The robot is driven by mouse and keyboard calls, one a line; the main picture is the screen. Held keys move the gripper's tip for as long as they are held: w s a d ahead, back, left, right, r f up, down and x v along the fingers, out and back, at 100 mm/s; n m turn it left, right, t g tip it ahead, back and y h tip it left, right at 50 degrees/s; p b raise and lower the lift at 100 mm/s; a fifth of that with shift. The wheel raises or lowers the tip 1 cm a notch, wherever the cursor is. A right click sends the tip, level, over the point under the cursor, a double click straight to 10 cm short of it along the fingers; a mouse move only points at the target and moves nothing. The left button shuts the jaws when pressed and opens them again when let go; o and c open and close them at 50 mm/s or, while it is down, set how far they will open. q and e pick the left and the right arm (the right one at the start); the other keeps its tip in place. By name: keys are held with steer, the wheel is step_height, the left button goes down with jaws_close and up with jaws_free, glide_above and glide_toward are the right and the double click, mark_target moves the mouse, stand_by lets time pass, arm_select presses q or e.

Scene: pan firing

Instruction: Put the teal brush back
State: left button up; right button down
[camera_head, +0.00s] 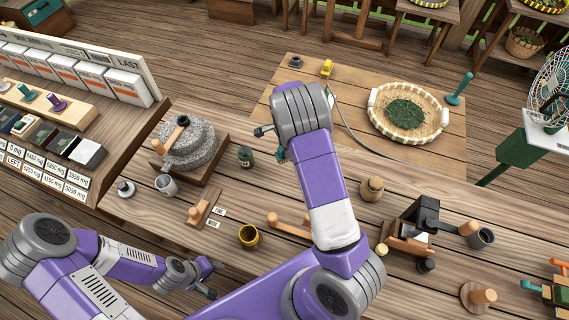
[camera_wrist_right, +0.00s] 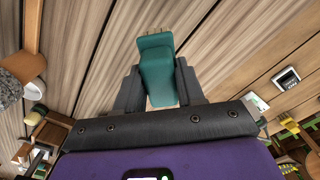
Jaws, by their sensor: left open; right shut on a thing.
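The teal brush (camera_wrist_right: 158,75) is between the two dark fingers of my right gripper (camera_wrist_right: 158,88) in the right wrist view. The gripper is shut on it, and wooden boards lie beyond. In the head view only a small teal bit (camera_head: 282,154) shows beside my right forearm, which hides most of that gripper. My left gripper (camera_head: 212,280) is open and empty near the front left of the table, left of a brass cup (camera_head: 249,237).
A stone mill (camera_head: 190,145) stands on the table's left, with a green jar (camera_head: 246,156) beside it. A lidded pot (camera_head: 371,188) and black device (camera_head: 418,218) stand right of my arm. An orange and green stand (camera_head: 555,292) is at the right edge. A basket tray (camera_head: 407,112) is behind.

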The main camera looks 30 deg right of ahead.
step_height(320, 180, down, 9)
steer(key=shift+f, duration=0.2)
stand_by(0.3)
steer(key=shift+f, duration=0.1)
steer(key=c, duration=0.7)
jaws_free()
steer(key=shift+f, duration=0.1)
step_height(320, 180, up, 12)
steer(key=shift+s+r, duration=0.1)
steer(key=shift+r, duration=0.15)
